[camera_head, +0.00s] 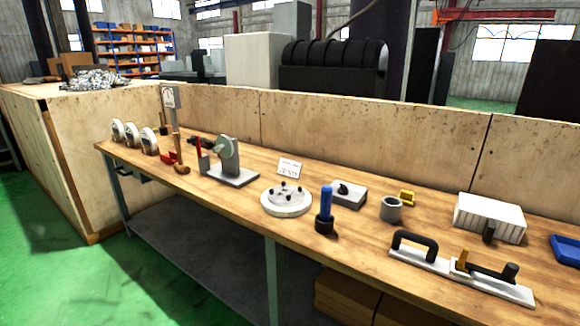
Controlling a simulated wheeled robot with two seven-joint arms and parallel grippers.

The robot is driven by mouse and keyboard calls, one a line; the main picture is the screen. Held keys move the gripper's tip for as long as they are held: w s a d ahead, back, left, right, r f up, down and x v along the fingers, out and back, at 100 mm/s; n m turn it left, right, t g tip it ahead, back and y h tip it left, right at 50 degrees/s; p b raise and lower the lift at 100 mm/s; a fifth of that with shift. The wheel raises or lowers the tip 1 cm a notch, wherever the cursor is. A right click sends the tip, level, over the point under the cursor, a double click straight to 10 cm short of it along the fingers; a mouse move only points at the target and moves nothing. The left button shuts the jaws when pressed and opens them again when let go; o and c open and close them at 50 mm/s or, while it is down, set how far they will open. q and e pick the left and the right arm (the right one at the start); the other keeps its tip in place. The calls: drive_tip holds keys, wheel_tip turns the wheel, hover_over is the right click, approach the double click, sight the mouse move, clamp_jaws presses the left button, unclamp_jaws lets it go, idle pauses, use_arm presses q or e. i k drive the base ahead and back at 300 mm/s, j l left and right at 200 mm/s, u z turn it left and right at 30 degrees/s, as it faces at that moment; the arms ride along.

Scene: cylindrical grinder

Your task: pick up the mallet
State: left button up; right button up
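A small brown wooden tool (181,168) stands on the left part of the workbench, with a thin upright handle and a wider head at the bottom. It looks like the mallet, but it is small here and I cannot be certain. A stout blue handle on a black base (325,211) stands upright near the bench's front edge. Neither of my grippers is in view, and nothing is seen touching these things.
The wooden workbench (235,199) runs from left to right. Beside the brown tool are white wheels (148,141), a red item (168,158) and a grey stand with a disc (230,160). A round white plate (286,200) and black-handled blocks (416,247) stand farther right. Wooden panels back the bench.

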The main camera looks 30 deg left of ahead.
sight(179, 167)
drive_tip(key=j+u, duration=0.2)
drive_tip(key=j, duration=0.35)
drive_tip(key=j+u, duration=0.2)
drive_tip(key=j, duration=0.35)
drive_tip(key=j+u, duration=0.15)
drive_tip(key=j, duration=0.4)
drive_tip(key=i+j+u, duration=0.2)
drive_tip(key=j, duration=0.35)
drive_tip(key=j+u, duration=0.2)
drive_tip(key=j, duration=0.35)
drive_tip(key=i+j+u, duration=0.2)
drive_tip(key=j, duration=0.3)
drive_tip(key=i+j+u, duration=0.15)
drive_tip(key=j, duration=0.35)
drive_tip(key=i+j+u, duration=0.2)
drive_tip(key=j, duration=0.25)
